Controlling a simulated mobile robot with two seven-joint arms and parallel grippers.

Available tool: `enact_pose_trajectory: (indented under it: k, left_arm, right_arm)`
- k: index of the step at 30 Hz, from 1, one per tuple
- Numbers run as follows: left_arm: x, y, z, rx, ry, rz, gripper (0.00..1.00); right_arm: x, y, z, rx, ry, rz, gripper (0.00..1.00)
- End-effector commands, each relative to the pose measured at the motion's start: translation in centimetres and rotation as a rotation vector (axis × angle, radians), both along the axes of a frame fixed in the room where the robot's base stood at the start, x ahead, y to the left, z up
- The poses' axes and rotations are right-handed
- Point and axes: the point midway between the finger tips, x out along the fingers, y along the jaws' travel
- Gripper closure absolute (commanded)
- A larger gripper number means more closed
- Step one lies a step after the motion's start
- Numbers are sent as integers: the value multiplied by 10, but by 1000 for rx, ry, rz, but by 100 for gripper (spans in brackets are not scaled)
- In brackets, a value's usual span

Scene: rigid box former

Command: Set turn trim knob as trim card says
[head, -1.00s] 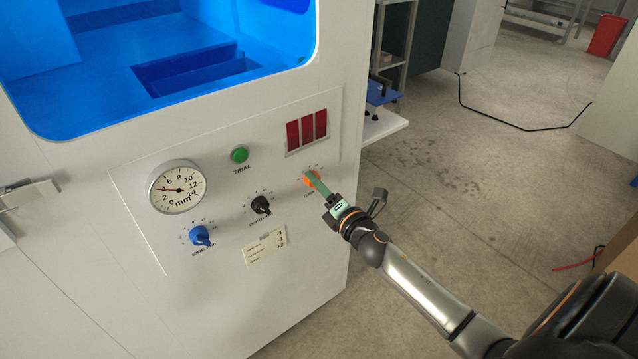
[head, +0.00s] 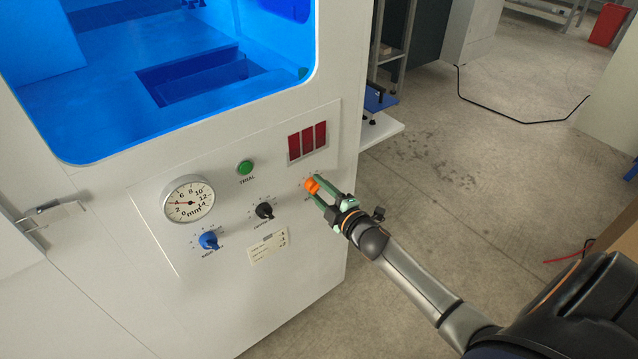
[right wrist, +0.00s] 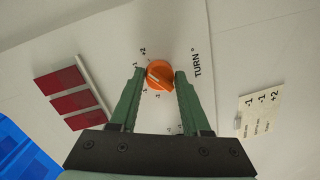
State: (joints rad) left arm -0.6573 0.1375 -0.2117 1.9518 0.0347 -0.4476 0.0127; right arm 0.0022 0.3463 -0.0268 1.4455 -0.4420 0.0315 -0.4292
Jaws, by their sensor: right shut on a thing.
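The orange turn trim knob (head: 312,185) is on the white machine panel, right of the black knob. In the right wrist view the orange knob (right wrist: 159,75) has "TURN °" printed beside it and small scale numbers around it; its exact setting is unclear. My right gripper (head: 314,190) is shut on it, with one green finger on each side, as the right wrist view also shows (right wrist: 160,85). The trim card (head: 268,246) is below the black knob. In the right wrist view the card (right wrist: 260,113) reads -1, -1 and +2; its row names are blurred. My left gripper is out of view.
On the panel are a round mm gauge (head: 188,199), a green TRIAL button (head: 245,167), a blue knob (head: 208,240), a black knob (head: 265,211) and dark red display windows (head: 307,143). Open floor lies right of the machine.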

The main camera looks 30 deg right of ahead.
Motion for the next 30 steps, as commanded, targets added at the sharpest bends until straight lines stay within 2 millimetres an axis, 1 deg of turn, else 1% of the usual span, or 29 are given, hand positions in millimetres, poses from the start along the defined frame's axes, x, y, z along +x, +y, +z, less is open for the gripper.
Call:
enact_pose_trajectory:
  k: [1,7,12,21,30]
  left_arm:
    - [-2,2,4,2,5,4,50]
    - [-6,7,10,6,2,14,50]
    - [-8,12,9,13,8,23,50]
    - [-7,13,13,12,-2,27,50]
    - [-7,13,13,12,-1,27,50]
  right_arm:
    - [1,-1,5,35,0,-1,100]
    - [1,-2,4,173,11,-1,100]
    - [1,-2,3,250,17,-1,100]
    - [1,-2,2,312,20,-1,100]
    - [1,-2,3,319,20,0,100]
